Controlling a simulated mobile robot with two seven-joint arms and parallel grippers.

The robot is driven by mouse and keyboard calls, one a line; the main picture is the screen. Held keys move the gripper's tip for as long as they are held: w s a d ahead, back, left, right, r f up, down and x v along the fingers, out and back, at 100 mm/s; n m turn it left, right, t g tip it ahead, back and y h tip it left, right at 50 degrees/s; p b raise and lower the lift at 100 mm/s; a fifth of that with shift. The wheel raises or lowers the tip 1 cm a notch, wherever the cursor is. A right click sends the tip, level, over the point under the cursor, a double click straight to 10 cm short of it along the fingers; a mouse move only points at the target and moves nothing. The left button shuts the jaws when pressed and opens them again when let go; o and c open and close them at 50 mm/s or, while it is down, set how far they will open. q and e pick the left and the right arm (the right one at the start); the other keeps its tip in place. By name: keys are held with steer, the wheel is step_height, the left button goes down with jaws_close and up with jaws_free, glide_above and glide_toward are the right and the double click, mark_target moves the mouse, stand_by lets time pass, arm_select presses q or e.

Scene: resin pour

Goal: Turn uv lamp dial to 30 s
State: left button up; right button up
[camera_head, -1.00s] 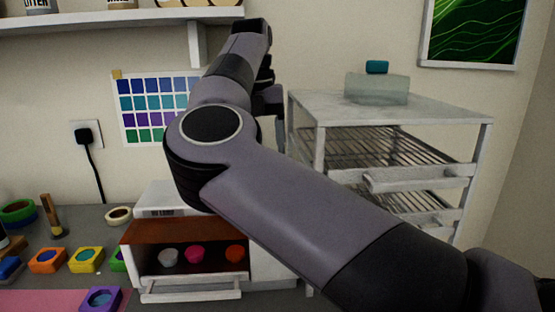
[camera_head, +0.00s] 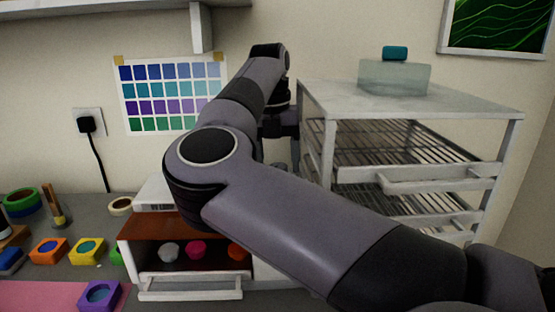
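The UV lamp (camera_head: 265,270) is a white box on the grey bench, with its front open onto a reddish-brown chamber. Three cups sit inside: a grey one (camera_head: 169,251), a pink one (camera_head: 196,249) and an orange one (camera_head: 238,251). My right arm crosses in front and covers the right part of the lamp. I cannot make out the dial. The dark end of my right arm with its gripper (camera_head: 280,128) points down above and behind the lamp's right side. My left gripper is out of view.
A white wire-shelf rack (camera_head: 410,112) stands close to the right of the lamp, with a clear teal-capped container (camera_head: 394,77) on top. Small coloured moulds (camera_head: 87,250) and tape rolls (camera_head: 22,202) lie to the left. A plug (camera_head: 86,124) is in the wall.

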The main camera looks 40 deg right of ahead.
steer(key=shift+f, duration=0.15)
steer(key=c, duration=1.1)
steer(key=shift+o, duration=0.2)
